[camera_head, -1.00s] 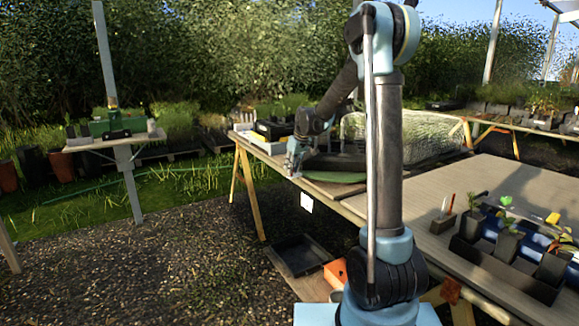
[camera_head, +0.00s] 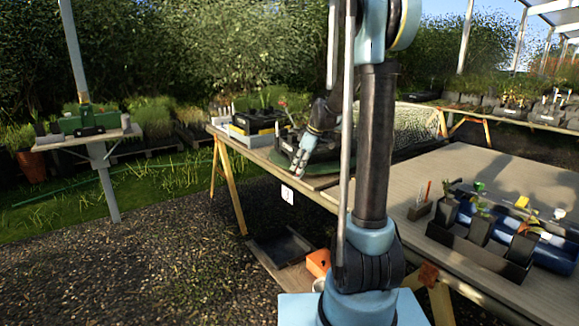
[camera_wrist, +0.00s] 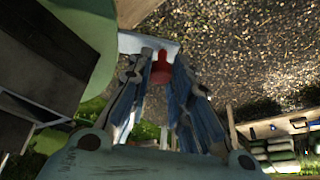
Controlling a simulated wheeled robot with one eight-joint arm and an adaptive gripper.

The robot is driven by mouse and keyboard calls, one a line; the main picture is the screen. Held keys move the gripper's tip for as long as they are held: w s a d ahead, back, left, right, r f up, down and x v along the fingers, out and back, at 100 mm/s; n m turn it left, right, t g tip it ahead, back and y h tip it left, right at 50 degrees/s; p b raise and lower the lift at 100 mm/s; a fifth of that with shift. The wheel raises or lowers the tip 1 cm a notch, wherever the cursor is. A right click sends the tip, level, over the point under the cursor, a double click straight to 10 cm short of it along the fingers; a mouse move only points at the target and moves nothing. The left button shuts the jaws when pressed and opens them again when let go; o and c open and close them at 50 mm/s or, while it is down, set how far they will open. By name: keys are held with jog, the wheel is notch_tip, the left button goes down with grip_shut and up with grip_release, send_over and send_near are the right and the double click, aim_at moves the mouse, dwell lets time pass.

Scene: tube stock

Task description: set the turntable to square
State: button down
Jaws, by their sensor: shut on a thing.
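The turntable shows as a green disc (camera_head: 318,184) at the near edge of the long bench, and its green rim (camera_wrist: 100,30) fills the upper left of the wrist view. A dark tray (camera_wrist: 45,65) stands on it, partly hidden by my arm in the head view. My gripper (camera_head: 301,176) is low at the disc's near edge. In the wrist view my gripper (camera_wrist: 160,72) is shut around a red peg (camera_wrist: 162,66), beside a pale plate (camera_wrist: 140,43). The disc's far side is hidden.
A white card (camera_head: 288,195) hangs below the bench edge. Boxes (camera_head: 255,122) stand at the bench's left end. A dark planter (camera_head: 480,250) with seedlings stands at right. A black tray (camera_head: 280,248) and an orange box (camera_head: 318,262) lie below.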

jog(key=shift+n+g, duration=0.4)
jog(key=shift+n, duration=0.5)
jog(key=shift+s+d, duration=0.25)
jog(key=shift+d, duration=0.5)
jog(key=shift+s+d, duration=0.2)
jog(key=shift+d, duration=0.5)
jog(key=shift+s+d, duration=0.25)
jog(key=shift+d, duration=0.5)
jog(key=shift+d+f, duration=0.1)
jog(key=shift+d, duration=0.05)
jog(key=c, duration=1.5)
grip_release()
jog(key=shift+o, duration=0.2)
jog(key=shift+r, duration=0.4)
jog(key=v, duration=1.1)
jog(key=shift+d, duration=0.2)
